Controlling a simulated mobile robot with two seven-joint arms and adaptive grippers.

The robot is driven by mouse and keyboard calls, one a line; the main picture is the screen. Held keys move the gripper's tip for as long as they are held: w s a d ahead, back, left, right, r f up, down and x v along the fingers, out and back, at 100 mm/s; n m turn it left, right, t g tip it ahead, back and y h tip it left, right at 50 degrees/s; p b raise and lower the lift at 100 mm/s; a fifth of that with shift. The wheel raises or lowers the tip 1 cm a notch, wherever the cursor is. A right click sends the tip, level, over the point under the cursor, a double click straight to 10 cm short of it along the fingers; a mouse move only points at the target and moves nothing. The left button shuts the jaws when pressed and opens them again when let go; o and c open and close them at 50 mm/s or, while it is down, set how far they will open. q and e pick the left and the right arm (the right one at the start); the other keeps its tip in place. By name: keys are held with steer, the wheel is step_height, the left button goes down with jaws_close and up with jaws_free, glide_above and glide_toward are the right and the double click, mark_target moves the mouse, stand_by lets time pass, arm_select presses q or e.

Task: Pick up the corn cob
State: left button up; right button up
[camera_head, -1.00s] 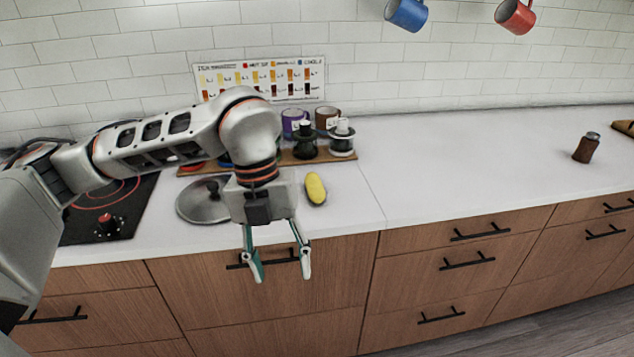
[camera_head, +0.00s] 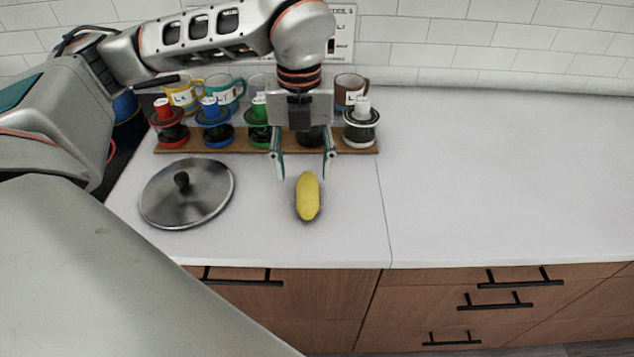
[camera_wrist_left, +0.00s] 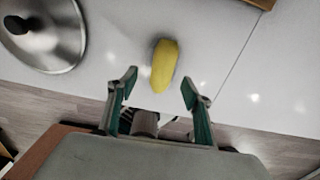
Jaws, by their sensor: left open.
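The yellow corn cob (camera_head: 308,196) lies on the white countertop, its long axis pointing roughly away from me. My left gripper (camera_head: 304,172) is open and empty. In the head view its fingertips appear just beyond the cob's far end, one to each side. In the left wrist view the corn cob (camera_wrist_left: 164,66) shows ahead of the open left gripper (camera_wrist_left: 160,84), in line with the gap between the fingers and not touched. My right gripper is not in view.
A metal pot lid (camera_head: 187,193) lies left of the cob. Behind stands a wooden board (camera_head: 232,141) with several coloured drippers and mugs. The countertop (camera_head: 480,180) to the right is clear. Drawers with black handles are below the front edge.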

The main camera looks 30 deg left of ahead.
mark_target(307, 187)
arm_select(q)
steer(key=shift+s+f, duration=0.3)
steer(key=shift+f, duration=0.65)
steer(key=shift+w+d+f, duration=0.1)
steer(key=shift+w+f, duration=0.05)
steer(key=shift+f, duration=0.7)
steer(key=shift+w+d+f, duration=0.1)
steer(key=shift+f, duration=0.75)
steer(key=shift+w+d+f, duration=0.1)
steer(key=shift+w+f, duration=0.05)
steer(key=shift+f, duration=0.7)
steer(key=c, duration=1.3)
